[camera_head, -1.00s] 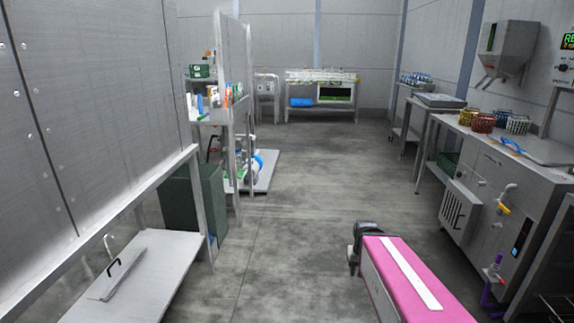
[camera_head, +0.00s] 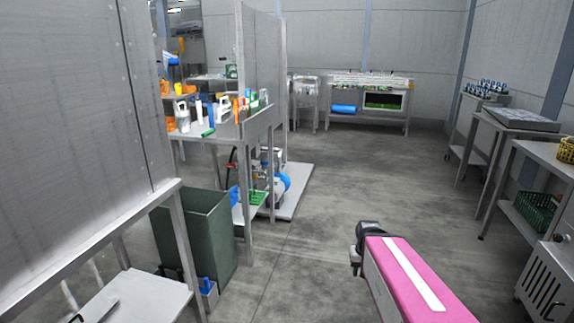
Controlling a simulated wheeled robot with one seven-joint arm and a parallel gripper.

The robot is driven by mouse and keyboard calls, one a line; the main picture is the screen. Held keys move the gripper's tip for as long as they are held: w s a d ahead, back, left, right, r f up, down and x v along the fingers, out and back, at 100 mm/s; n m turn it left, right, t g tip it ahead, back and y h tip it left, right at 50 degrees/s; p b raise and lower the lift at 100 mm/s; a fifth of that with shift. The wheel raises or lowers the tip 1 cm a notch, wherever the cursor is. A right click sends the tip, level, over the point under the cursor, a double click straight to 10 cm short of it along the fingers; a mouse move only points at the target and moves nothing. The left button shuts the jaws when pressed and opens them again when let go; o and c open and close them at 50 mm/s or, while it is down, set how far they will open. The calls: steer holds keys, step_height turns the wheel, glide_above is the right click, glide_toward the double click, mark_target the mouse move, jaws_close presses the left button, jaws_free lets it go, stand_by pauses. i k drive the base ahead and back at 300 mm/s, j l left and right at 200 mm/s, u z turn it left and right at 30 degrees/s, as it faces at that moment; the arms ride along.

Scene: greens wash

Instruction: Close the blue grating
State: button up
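I cannot make out a blue grating for certain in this view. A pale slatted panel (camera_head: 543,290) shows at the lower right edge, cut off by the frame; it looks white-grey, not blue. My pink arm link reaches forward at the lower right, with a dark joint at its far end. My gripper's fingers do not show.
A dark green bin (camera_head: 208,235) and a low steel bench (camera_head: 150,295) stand at the left. A cluttered shelf unit (camera_head: 225,130) stands behind them. A long table (camera_head: 370,82) is at the far wall. Steel tables (camera_head: 515,125) line the right. The central floor is clear.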

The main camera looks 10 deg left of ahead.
mark_target(235, 202)
steer(key=i+u, duration=0.4)
steer(key=i+l+u, duration=0.15)
steer(key=i+u, duration=0.25)
steer(key=i+l+u, duration=0.4)
steer(key=i+j, duration=0.1)
steer(key=i, duration=0.85)
steer(key=i+l+u, duration=0.1)
steer(key=l, duration=0.2)
steer(key=i+l+u, duration=0.1)
steer(key=l, duration=0.2)
steer(key=i+l, duration=0.15)
steer(key=l, duration=0.2)
steer(key=u, duration=0.05)
